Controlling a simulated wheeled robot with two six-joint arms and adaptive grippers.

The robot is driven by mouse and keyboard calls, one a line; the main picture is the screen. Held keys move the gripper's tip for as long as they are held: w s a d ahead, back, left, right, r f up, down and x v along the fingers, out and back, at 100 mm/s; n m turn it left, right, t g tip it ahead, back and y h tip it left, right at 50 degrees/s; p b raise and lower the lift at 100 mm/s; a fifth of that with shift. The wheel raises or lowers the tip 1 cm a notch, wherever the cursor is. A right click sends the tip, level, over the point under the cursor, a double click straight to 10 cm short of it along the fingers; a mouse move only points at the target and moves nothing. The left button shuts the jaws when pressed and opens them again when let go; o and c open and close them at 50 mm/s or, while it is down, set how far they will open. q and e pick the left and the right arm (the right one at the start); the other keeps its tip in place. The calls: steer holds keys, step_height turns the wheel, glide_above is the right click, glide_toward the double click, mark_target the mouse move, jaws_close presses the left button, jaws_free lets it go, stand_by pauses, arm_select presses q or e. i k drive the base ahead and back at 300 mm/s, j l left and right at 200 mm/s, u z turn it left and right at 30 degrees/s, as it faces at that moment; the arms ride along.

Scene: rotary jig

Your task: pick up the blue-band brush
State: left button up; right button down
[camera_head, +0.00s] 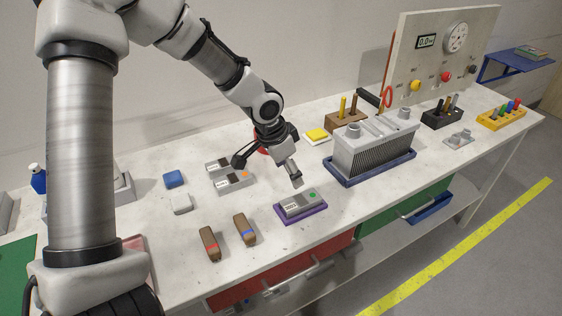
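The blue-band brush (245,230) lies on the white bench near its front edge, a brown block with a blue stripe. A similar red-band brush (210,243) lies just left of it. My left gripper (267,167) is above the bench, behind and to the right of the blue-band brush and clear of it. Its fingers look spread apart with nothing between them. My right gripper is not in view.
A grey device on a purple tray (318,212) sits right of the brushes. Two grey devices (235,181), a blue block (174,179) and a whitish block (181,204) lie behind them. A finned grey unit (372,152) stands right.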

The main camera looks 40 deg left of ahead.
mark_target(247, 234)
steer(key=u, duration=1.5)
